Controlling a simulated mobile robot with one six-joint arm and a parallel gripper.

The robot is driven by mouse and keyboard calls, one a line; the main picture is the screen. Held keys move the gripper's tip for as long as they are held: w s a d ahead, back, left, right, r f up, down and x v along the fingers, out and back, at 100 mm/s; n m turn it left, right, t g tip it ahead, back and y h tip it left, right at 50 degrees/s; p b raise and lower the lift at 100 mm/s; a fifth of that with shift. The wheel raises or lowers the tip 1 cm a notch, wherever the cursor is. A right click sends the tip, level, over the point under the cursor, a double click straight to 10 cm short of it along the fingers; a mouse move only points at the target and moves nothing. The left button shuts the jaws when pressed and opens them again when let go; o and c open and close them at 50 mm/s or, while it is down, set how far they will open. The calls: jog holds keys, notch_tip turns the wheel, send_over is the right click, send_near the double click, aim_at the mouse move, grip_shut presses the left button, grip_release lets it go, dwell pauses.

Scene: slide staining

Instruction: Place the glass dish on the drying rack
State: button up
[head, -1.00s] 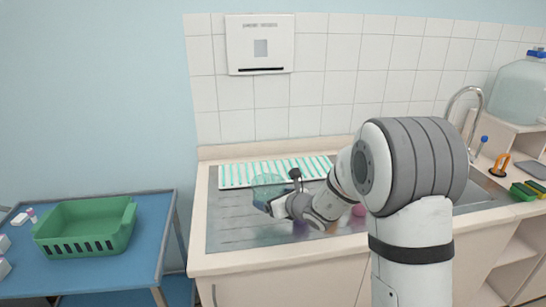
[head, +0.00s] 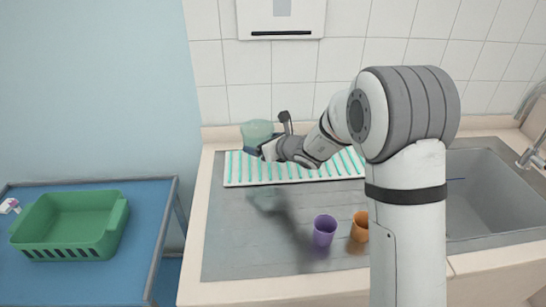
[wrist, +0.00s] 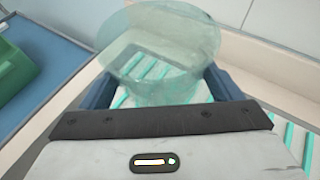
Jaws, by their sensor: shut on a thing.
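The glass dish (head: 257,132) is a pale teal, see-through bowl, and it also shows in the wrist view (wrist: 165,45). My gripper (head: 262,151) is shut on it, with a dark blue finger on each side of the dish in the wrist view (wrist: 165,92). The dish is held upright, or nearly so, above the left part of the drying rack. The drying rack (head: 238,172) is a white tray with teal slats, lying along the back of the metal counter against the wall. It shows below and through the dish in the wrist view. My arm hides some of the rack's right part.
A purple cup (head: 325,231) and an orange cup (head: 360,227) stand on the metal drainboard (head: 230,240) in front. A sink (head: 490,205) with a tap (head: 532,155) is at right. A green basket (head: 70,225) sits on a blue table (head: 145,210) at left. The rack's visible slats are bare.

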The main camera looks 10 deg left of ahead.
aim_at(262, 167)
jog(key=f, duration=0.6)
jog(key=shift+s+a+f, duration=0.1)
jog(key=shift+s+a, duration=0.1)
jog(key=shift+f, duration=0.2)
jog(key=shift+f, duration=0.2)
jog(key=o, duration=1)
jog(key=shift+r, duration=0.1)
jog(key=shift+c, duration=0.2)
